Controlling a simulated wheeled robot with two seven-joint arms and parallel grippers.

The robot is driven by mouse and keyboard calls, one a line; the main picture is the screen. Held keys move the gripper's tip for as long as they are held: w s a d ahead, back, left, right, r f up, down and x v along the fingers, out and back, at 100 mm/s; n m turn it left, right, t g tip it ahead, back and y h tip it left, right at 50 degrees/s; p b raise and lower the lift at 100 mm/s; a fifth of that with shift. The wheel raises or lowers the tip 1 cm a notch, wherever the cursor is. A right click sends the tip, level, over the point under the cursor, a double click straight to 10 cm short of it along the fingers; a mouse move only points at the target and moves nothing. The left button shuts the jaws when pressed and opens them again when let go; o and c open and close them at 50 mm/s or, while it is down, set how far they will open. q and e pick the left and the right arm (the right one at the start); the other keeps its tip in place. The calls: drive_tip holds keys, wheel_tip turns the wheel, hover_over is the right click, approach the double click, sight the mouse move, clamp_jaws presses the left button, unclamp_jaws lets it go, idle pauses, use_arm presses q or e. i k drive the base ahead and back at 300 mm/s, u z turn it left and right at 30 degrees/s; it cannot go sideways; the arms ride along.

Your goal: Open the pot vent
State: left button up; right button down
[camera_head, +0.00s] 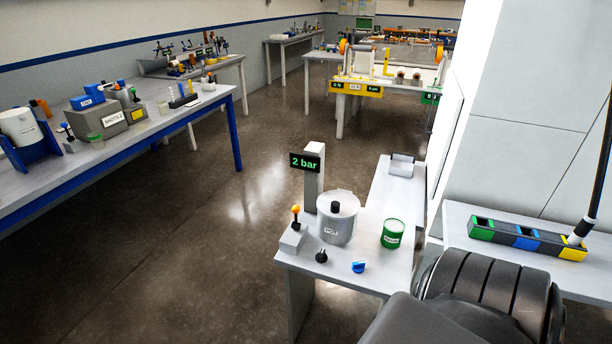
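A grey metal pot (337,220) with a pale lid and a black knob on top stands on a small white bench (366,270). A post behind it carries a display (306,162) reading "2 bar". In front of the pot are a black knob (321,256) and a blue knob (358,267), each with a pointer shape. To its left an orange-topped lever (296,215) rises from a grey box. No label shows which control is the vent. Neither of my grippers is in view; a dark part of my body covers the bottom right.
A green can (392,233) stands right of the pot. A tray with green, blue and yellow sections (527,239) lies on the right bench, with a dark rod or hose (598,180) reaching down to it. A loaded blue-edged table (190,121) is at left; open floor lies between.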

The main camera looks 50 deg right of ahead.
sight(296, 208)
drive_tip(key=z, duration=1.2)
